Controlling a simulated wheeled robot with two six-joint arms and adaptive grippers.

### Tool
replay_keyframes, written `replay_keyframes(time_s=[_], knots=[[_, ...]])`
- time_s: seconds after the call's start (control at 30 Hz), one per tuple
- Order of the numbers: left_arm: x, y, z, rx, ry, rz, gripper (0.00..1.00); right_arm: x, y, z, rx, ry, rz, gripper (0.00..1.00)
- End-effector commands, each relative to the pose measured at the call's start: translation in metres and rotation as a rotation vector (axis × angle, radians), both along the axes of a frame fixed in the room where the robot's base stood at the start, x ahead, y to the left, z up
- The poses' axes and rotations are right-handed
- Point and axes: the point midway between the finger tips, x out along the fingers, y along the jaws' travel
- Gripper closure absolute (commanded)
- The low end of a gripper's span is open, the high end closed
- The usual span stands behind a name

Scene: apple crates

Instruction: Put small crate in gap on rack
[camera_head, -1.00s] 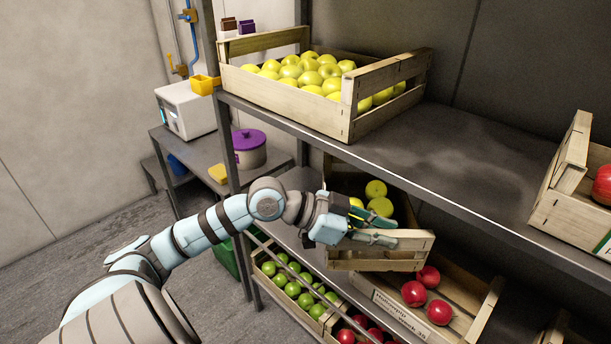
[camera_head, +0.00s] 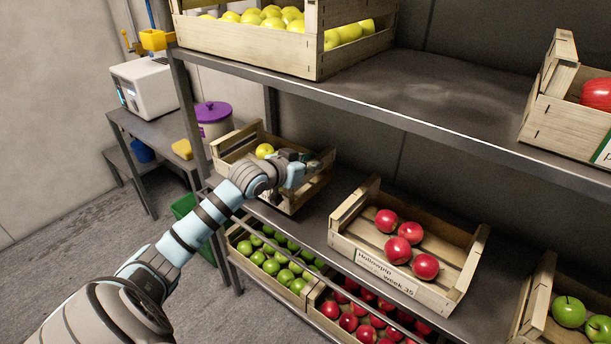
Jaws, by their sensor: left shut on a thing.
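The small wooden crate (camera_head: 296,198) with a few yellow apples is at the left end of the middle shelf, left of a crate of red apples. My left gripper (camera_head: 312,162) is shut on its right side; the fingers are partly hidden by my own wrist. The crate looks about level; I cannot tell whether it rests fully on the shelf. The rack (camera_head: 420,100) has a bare stretch on its top shelf between two crates. My right gripper is not in view.
A crate of red apples (camera_head: 372,262) is on the middle shelf, with a clear strip left of it. A large yellow-apple crate (camera_head: 262,52) and a red-apple crate (camera_head: 565,125) stand on the top shelf. Green-apple (camera_head: 290,297) and red-apple crates are below.

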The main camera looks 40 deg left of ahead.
Motion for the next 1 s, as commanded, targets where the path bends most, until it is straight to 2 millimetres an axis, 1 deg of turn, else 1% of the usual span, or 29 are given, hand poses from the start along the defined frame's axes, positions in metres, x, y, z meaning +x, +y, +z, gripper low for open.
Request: replay_keyframes(time_s=[0.03,0.1,0.13,0.23,0.33,0.37,0.4,0.47,0.73,0.83,0.93,1.0], knots=[[0.0,0.0,-0.014,0.002,0.0,-0.001,1.0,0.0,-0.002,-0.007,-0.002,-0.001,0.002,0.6],[0.0,0.0,-0.028,0.002,0.0,-0.001,1.0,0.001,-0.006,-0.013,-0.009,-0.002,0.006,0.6],[0.0,0.0,-0.032,0.003,-0.001,-0.001,1.0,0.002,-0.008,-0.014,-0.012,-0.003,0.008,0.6],[0.0,0.0,-0.033,0.004,-0.003,-0.002,1.0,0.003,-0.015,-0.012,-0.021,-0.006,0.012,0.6],[0.0,0.0,-0.032,0.003,-0.002,-0.001,1.0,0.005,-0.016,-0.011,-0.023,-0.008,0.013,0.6],[0.0,0.0,-0.033,0.0,0.002,-0.001,0.81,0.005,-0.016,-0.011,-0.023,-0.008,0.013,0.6],[0.0,-0.001,-0.033,0.0,0.002,-0.001,0.74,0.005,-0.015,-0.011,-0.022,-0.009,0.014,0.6],[0.0,-0.001,-0.033,0.0,0.002,-0.001,0.65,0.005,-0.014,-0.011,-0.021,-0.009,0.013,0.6],[0.0,-0.001,-0.033,0.001,0.001,-0.001,0.64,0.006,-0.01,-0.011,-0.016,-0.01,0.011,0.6],[-0.004,0.0,-0.031,0.003,0.002,0.0,0.64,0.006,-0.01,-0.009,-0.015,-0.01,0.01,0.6],[-0.015,0.001,-0.026,0.006,0.004,0.001,0.64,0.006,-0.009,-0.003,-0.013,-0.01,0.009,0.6],[-0.028,-0.001,-0.019,0.008,0.005,-0.003,0.64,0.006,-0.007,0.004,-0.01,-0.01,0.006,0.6]])
